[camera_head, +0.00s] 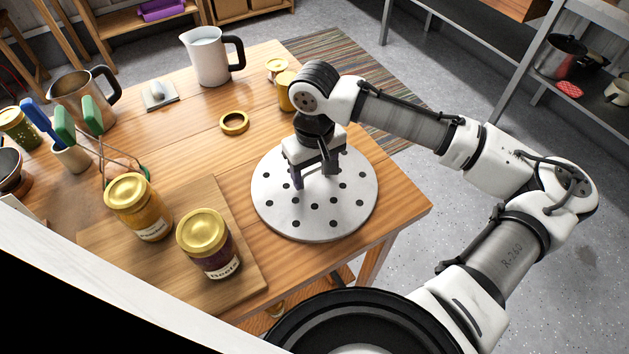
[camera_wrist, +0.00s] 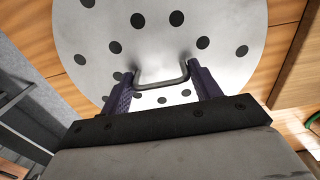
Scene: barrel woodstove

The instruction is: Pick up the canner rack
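The canner rack (camera_head: 345,216) is a round, pale metal disc with dark holes, lying flat near the right corner of the wooden table. It also fills the upper part of the wrist view (camera_wrist: 205,22), where a bent metal handle (camera_wrist: 162,84) stands up from it. My gripper (camera_head: 314,178) points down over the rack's middle. In the wrist view my gripper (camera_wrist: 158,72) has its dark fingers apart, one on each side of the handle. The handle spans most of the gap; firm contact cannot be made out. The head view hides the handle behind the gripper.
On the wooden table (camera_head: 400,206), two gold-lidded jars (camera_head: 138,208) (camera_head: 207,245) stand on a board (camera_head: 245,268) to the left. A gold ring (camera_head: 234,123), a small jar (camera_head: 286,95) and a white pitcher (camera_head: 208,58) stand behind. Metal shelving (camera_head: 500,80) is at the right.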

